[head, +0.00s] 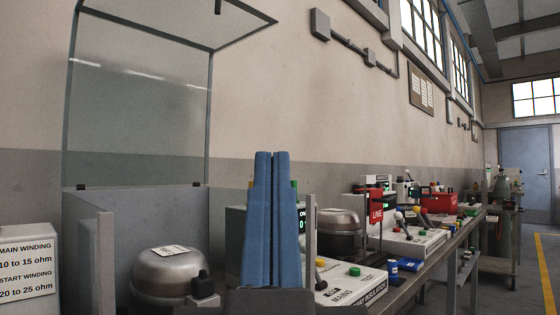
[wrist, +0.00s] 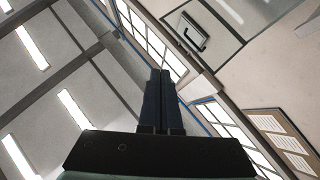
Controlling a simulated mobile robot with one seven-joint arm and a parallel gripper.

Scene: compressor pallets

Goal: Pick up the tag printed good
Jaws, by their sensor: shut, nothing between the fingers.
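No tag that I can read as "good" shows. A small white label (head: 172,251) lies on top of a silver compressor (head: 170,275) at the lower left; its print is too small to read. My gripper (head: 264,156) points upward in front of the bench, its two blue fingers closed together with nothing between them. It is to the right of that compressor and hides part of the bench behind. In the wrist view my gripper (wrist: 161,72) is also shut and empty, aimed at the ceiling and windows.
A clear raised guard (head: 140,110) stands behind the compressor. A winding-values sign (head: 26,268) is at far left. Right of my gripper, the bench holds a second compressor (head: 338,232), a tester (head: 352,286), a red LIVE sign (head: 376,208) and a red box (head: 438,203). Open floor lies far right.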

